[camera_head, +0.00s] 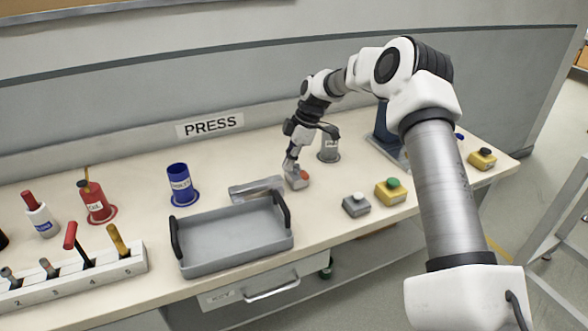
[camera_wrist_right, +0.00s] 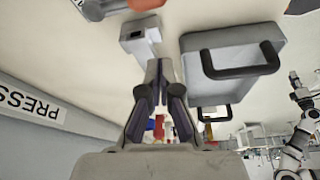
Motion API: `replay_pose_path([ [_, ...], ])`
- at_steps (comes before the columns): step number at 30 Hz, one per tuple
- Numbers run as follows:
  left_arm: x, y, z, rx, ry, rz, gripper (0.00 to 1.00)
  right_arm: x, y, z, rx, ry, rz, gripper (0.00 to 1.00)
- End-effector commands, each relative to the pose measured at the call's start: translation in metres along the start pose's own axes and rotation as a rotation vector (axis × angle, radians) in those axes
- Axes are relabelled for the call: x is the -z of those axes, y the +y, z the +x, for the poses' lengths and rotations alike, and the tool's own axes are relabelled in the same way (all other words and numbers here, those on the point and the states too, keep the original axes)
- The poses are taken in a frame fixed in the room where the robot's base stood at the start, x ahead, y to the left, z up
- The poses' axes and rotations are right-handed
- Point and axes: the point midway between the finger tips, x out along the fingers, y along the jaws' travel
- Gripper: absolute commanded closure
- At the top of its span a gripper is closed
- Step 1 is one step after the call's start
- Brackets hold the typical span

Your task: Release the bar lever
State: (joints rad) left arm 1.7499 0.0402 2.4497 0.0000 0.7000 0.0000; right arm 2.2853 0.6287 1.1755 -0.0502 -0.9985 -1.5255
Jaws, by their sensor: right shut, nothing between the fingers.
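My right gripper (camera_head: 291,168) is low over the table, at a small grey box with an orange-red top (camera_head: 299,177). In the wrist view my right gripper (camera_wrist_right: 160,65) has its dark fingers together, with nothing between them. The gripper partly hides the box, and I cannot tell whether they touch. A flat grey metal bar (camera_head: 257,188) lies behind the tray, left of the gripper; I cannot tell whether it is the bar lever. A white and black arm (camera_wrist_right: 291,155) shows at the wrist view's right edge, probably my left one, its gripper too small to read.
A grey tray (camera_head: 235,265) with black handles stands in front of the bar. Grey (camera_head: 355,205) and yellow (camera_head: 390,191) button boxes stand right of the gripper. A numbered lever rack (camera_head: 70,277) and a blue cylinder (camera_head: 179,184) are left. The wall has a PRESS sign (camera_head: 210,125).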

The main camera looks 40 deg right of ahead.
Motion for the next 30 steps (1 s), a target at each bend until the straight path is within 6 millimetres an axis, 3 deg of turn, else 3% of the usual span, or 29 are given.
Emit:
replay_pose_path([
  [6,0.0,0.0,0.003,0.0,0.0,0.0,0.6,0.0,0.004,-0.05,-0.001,0.0,0.0,1.0],
  [10,0.0,0.0,0.003,0.0,0.0,0.0,0.6,0.0,0.005,-0.066,0.001,-0.001,0.0,1.0],
  [30,0.0,0.0,0.003,0.0,0.0,0.0,0.6,0.0,0.005,-0.072,0.003,-0.001,0.0,1.0],
])
